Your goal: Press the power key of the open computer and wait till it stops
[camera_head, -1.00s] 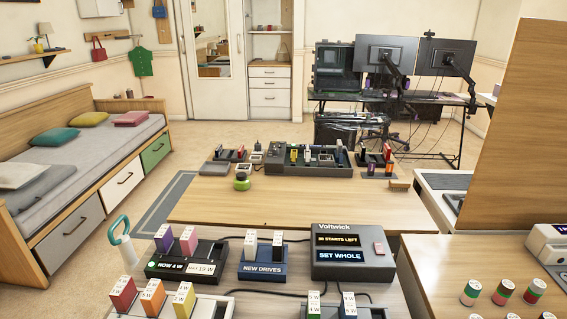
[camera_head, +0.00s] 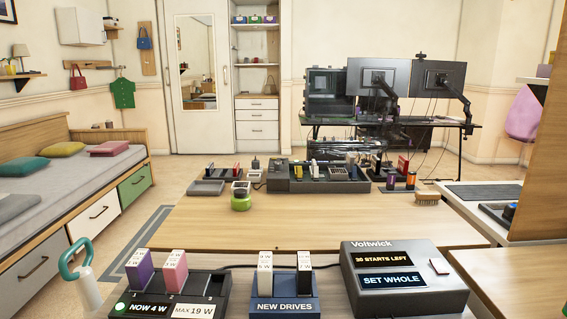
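An open dark grey case (camera_head: 318,186) with several upright parts inside lies at the back of the wooden table; it looks like the open computer. I cannot make out a power key on it at this size. A black holder (camera_head: 180,292) marked "NOW 4 W" and "MAX 19 W" bears a purple and a pink block. Neither of my grippers is in view.
A blue "NEW DRIVES" holder (camera_head: 285,304) bears two upright drives. A green round jar (camera_head: 241,200) and a brush (camera_head: 427,198) stand on the table (camera_head: 320,224), whose middle is clear. A bed is at left, and a monitor desk (camera_head: 430,122) is behind. A wooden panel (camera_head: 543,170) rises at right.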

